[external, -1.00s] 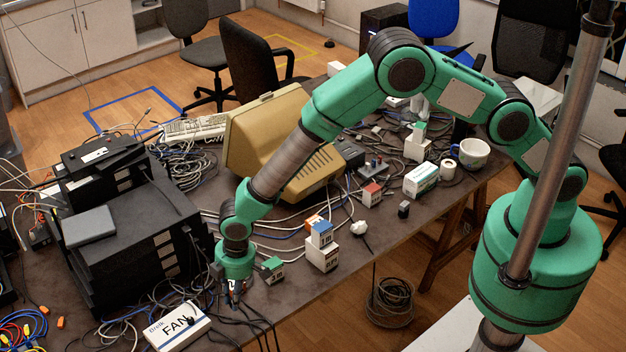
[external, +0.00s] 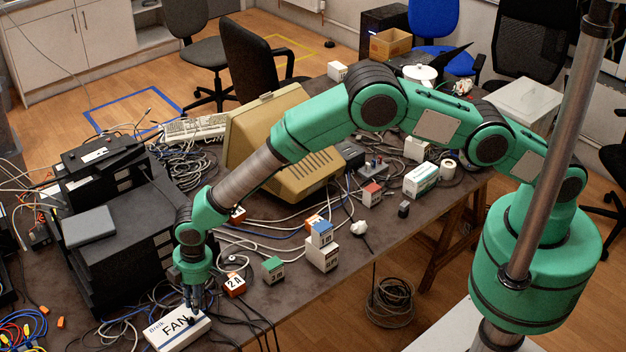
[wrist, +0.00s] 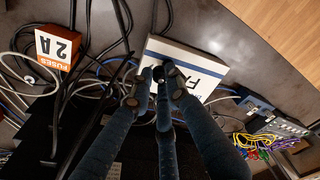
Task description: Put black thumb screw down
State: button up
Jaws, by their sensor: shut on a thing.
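My gripper (external: 193,304) points down just above the white box labelled FAN (external: 168,333). In the wrist view, my gripper's fingers (wrist: 155,90) come together over the edge of this box (wrist: 205,68). They are shut on a small black thing, which looks like the black thumb screw (wrist: 158,73). The fingers hide part of it. In the external view it is too small and dark to make out clearly at the fingertips. I cannot tell whether it touches the box top.
An orange-and-white fuses box (wrist: 54,48) stands beside the gripper, with a green-topped box (external: 272,270) to its right. Black cables run close to the gripper. Black equipment (external: 110,255) stands on the left. Several coloured plugs (external: 22,326) lie at the far left.

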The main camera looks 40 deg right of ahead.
send_over(179, 320)
jog(key=shift+d+f, duration=0.25)
jog(key=shift+d, duration=0.1)
jog(key=shift+s+f, duration=0.1)
jog(key=shift+f, duration=1.65)
jog(key=shift+f+b, duration=0.2)
jog(key=shift+b, duration=0.1)
jog(key=o, duration=0.7)
jog(key=shift+o, duration=0.2)
jog(key=shift+r, duration=0.2)
notch_tip(179, 320, up, 12)
jog(key=d, duration=0.1)
jog(key=shift+s+d+p, duration=0.3)
jog(key=shift+p, duration=0.1)
jog(key=shift+f, duration=0.1)
